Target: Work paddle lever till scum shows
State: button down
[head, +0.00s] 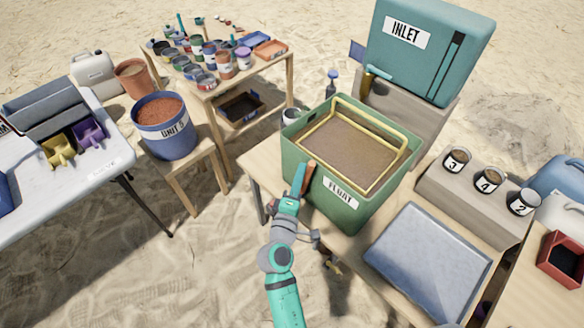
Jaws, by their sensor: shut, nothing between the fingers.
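The green tank labelled FLOAT (340,205) stands on a wooden table. A yellow rectangular frame (372,111) lies inside its rim, around a flat brown, slightly speckled surface (348,152). I cannot tell whether any of that surface is scum. A short orange-brown upright piece (310,172) stands at the tank's front left side; it may be the paddle lever. My gripper (299,180) is shut and empty, pointing up just left of this piece, close to the tank wall. I cannot tell whether they touch.
A teal INLET tank (430,50) stands behind on a block. A grey-blue tray (428,250) lies front right, below numbered cups (488,181). A blue UNIT 5 bucket (167,128) sits on a stool at left. Open sand lies between the tables.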

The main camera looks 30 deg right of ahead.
jog(key=s, duration=0.2)
jog(key=s+d, duration=0.1)
jog(key=shift+s+f, duration=0.15)
jog(key=shift+f, duration=0.2)
jog(key=shift+s+d+f, duration=0.15)
jog(key=shift+s+f, duration=0.1)
jog(key=shift+s, duration=0.2)
jog(key=shift+s+d+f, duration=0.1)
jog(key=shift+s, duration=0.1)
send_near(311, 174)
jog(key=a, duration=0.4)
jog(key=shift+w+d+f, duration=0.1)
jog(key=shift+w+f, duration=0.25)
jog(key=shift+f, duration=0.05)
